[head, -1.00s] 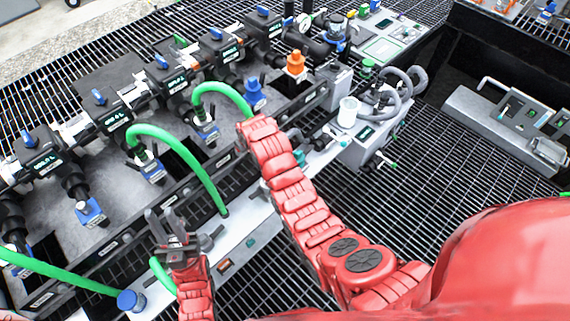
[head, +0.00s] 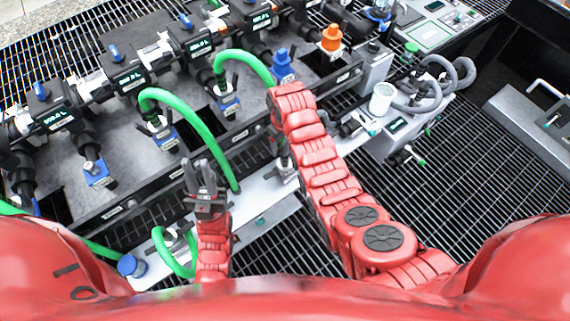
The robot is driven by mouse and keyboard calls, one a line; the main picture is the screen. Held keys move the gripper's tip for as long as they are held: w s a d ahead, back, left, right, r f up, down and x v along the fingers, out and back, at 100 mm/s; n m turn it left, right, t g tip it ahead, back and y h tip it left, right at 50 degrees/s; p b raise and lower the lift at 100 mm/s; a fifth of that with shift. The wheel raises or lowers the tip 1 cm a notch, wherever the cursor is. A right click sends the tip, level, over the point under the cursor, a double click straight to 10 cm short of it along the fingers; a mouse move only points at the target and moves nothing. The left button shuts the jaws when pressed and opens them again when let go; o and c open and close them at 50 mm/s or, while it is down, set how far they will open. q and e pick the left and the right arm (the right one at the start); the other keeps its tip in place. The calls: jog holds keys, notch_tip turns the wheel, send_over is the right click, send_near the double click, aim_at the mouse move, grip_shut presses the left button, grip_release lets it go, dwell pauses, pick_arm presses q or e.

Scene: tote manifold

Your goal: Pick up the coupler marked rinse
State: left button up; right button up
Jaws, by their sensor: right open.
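No label reading rinse can be made out in the head view, so I cannot tell which coupler it is. A blue coupler (head: 283,66) and an orange coupler (head: 331,39) stand upright on the manifold deck. My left gripper (head: 203,173) is raised above the front ledge, fingers apart and empty. My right gripper (head: 285,158) is mostly hidden beneath my forearm, low over the front ledge; its fingertips are not clear.
A row of black valves with blue handles (head: 131,78) runs along the back. Green hoses (head: 205,135) arch over the deck's front rail. Open grating (head: 480,170) lies at the lower right.

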aim_at(285, 153)
jog(key=shift+f, duration=0.8)
jog(key=f, duration=0.2)
jog(key=s+f, duration=0.1)
jog(key=shift+d+f+p, duration=0.15)
jog(key=shift+f+p, duration=0.2)
jog(key=shift+p, duration=0.05)
jog(key=shift+w+f, duration=0.1)
jog(key=shift+f, duration=0.55)
grip_shut()
